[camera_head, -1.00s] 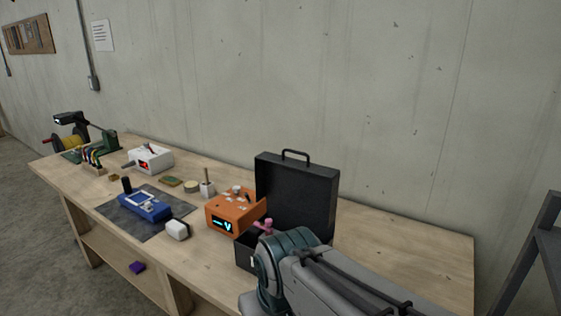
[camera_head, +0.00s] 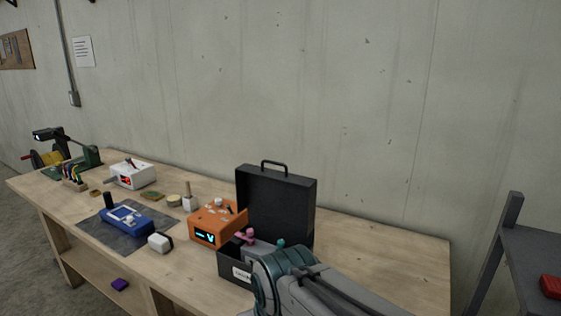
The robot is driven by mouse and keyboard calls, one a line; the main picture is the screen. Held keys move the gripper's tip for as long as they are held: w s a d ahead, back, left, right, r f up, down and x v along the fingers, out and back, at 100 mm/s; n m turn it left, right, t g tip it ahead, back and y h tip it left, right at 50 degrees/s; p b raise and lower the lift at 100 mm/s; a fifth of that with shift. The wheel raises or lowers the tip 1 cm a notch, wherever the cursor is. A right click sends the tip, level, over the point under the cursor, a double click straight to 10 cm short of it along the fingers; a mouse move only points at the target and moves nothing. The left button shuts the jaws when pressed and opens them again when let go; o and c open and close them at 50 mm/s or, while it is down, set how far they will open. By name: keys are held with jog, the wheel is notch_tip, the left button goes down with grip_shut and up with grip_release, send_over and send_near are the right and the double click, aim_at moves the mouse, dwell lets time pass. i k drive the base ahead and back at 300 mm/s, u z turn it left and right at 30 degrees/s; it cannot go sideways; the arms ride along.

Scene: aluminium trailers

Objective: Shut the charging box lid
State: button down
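The charging box (camera_head: 232,269) is black and stands on the workbench with a white label on its front. Its lid (camera_head: 277,205) stands upright and open at the back, with a handle on its top edge. My arm reaches in from the lower right and covers much of the box's front and opening. A small pink part (camera_head: 245,236) shows at the box's left side, by the orange meter; I cannot tell whether it belongs to my gripper. My gripper's fingers cannot be made out clearly.
An orange meter (camera_head: 210,228) stands close to the box's left. A blue device (camera_head: 125,220) on a dark mat, a white block (camera_head: 159,243) and a white instrument (camera_head: 132,175) lie further left. The workbench (camera_head: 390,252) is clear right of the box. A grey rack (camera_head: 535,255) stands at far right.

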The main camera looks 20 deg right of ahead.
aim_at(289, 198)
jog(key=z, duration=0.5)
jog(key=k, duration=1.2)
jog(key=u, duration=0.15)
jog(key=i, duration=0.55)
jog(key=u, duration=0.95)
jog(key=i, duration=0.65)
jog(key=z, duration=0.5)
jog(key=i, duration=0.8)
jog(key=z, duration=0.75)
